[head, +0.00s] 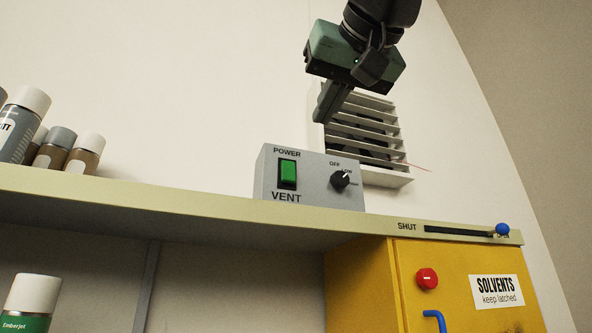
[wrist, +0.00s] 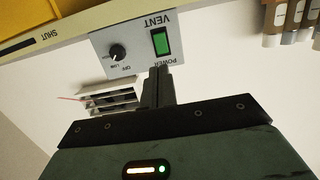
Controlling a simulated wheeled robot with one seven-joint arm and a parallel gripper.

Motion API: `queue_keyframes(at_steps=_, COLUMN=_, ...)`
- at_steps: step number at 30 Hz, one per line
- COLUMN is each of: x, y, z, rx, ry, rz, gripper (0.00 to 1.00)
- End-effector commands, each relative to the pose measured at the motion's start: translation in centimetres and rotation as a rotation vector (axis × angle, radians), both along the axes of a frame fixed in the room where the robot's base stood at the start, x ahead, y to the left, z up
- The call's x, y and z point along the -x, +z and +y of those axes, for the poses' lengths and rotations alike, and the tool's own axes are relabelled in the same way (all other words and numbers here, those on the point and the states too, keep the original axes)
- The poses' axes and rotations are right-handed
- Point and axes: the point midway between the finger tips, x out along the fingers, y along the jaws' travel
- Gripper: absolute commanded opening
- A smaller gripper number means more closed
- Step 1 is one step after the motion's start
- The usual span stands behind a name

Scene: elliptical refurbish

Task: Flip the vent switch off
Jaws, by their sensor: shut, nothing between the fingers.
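The grey vent control box (head: 318,190) stands on the shelf, with a green rocker switch (head: 288,173) between the words POWER and VENT. The switch is lit green; it also shows in the wrist view (wrist: 160,41), upside down. A black knob (head: 341,179) with an OFF mark sits to its right on the box. My gripper (head: 322,118) is shut and empty, above the box and apart from it in the head view. In the wrist view its fingertips (wrist: 158,70) appear just beside the switch at the POWER edge; I cannot tell whether they touch the box.
A white slatted vent (head: 368,135) is on the wall behind the box. Several spray cans (head: 55,148) stand at the shelf's left. A slider with a blue knob (head: 502,229) is on the shelf edge, above a yellow solvents cabinet (head: 375,290).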

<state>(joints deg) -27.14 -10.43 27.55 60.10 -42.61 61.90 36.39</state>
Motion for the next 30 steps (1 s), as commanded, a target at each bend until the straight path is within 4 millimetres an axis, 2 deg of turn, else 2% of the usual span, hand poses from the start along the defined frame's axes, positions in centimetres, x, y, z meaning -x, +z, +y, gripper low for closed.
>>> queue_keyframes(at_steps=8, x=-1.0, y=-0.1, z=0.3, rx=0.002, ry=0.001, rz=0.001, gripper=0.00)
queue_keyframes(at_steps=11, x=-2.4, y=-0.3, z=0.7, rx=0.005, ry=0.001, rz=0.003, gripper=0.00)
queue_keyframes(at_steps=21, x=-9.1, y=-1.2, z=2.6, rx=0.005, ry=0.001, rz=0.004, gripper=0.00)
queue_keyframes(at_steps=27, x=-12.0, y=-1.7, z=3.4, rx=0.004, ry=0.000, rz=0.004, gripper=0.00)
queue_keyframes(at_steps=30, x=-12.8, y=-1.9, z=3.7, rx=0.004, ry=0.000, rz=0.002, gripper=0.00)
